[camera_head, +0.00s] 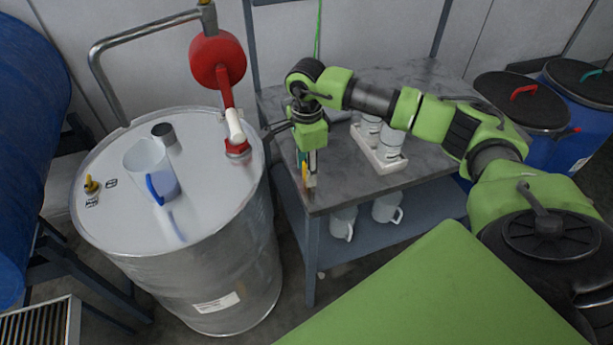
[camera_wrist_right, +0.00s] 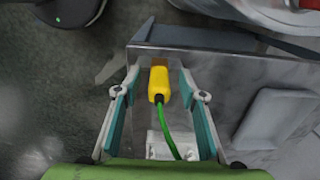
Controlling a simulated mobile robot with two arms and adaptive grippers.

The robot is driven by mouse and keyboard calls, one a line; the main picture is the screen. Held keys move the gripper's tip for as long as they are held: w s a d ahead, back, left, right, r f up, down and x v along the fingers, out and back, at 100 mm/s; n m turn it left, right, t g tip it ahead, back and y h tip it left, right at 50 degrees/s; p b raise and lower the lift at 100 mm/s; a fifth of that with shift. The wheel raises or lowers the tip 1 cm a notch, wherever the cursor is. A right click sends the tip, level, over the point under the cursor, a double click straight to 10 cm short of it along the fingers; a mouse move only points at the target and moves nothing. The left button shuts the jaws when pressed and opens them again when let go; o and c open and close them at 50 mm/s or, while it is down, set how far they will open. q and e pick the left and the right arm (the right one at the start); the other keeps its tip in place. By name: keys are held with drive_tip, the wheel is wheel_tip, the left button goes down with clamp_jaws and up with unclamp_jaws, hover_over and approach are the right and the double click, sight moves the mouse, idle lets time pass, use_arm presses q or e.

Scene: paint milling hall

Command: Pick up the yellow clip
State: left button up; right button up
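The yellow clip (camera_wrist_right: 158,84) shows in the right wrist view with a green cable (camera_wrist_right: 167,130) running from its near end. It lies between the two fingers of my right gripper (camera_wrist_right: 158,78), with a visible gap on each side. The fingers are open and do not appear to touch it. In the head view my right gripper (camera_head: 310,180) points down at the left front corner of the grey table (camera_head: 440,155), and only a sliver of yellow shows by its fingers. My left gripper is in neither view.
A metal drum (camera_head: 215,285) stands left of the table, with a clear jug (camera_head: 146,160) with a blue handle and a dark cup (camera_head: 164,134) on its lid. A white tray (camera_head: 377,158) holds white containers on the table. White mugs stand on the lower shelf (camera_head: 420,212).

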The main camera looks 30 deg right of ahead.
clamp_jaws()
wheel_tip(320, 180, up, 9)
drive_tip(key=b, duration=0.3)
drive_tip(key=shift+r, duration=0.55)
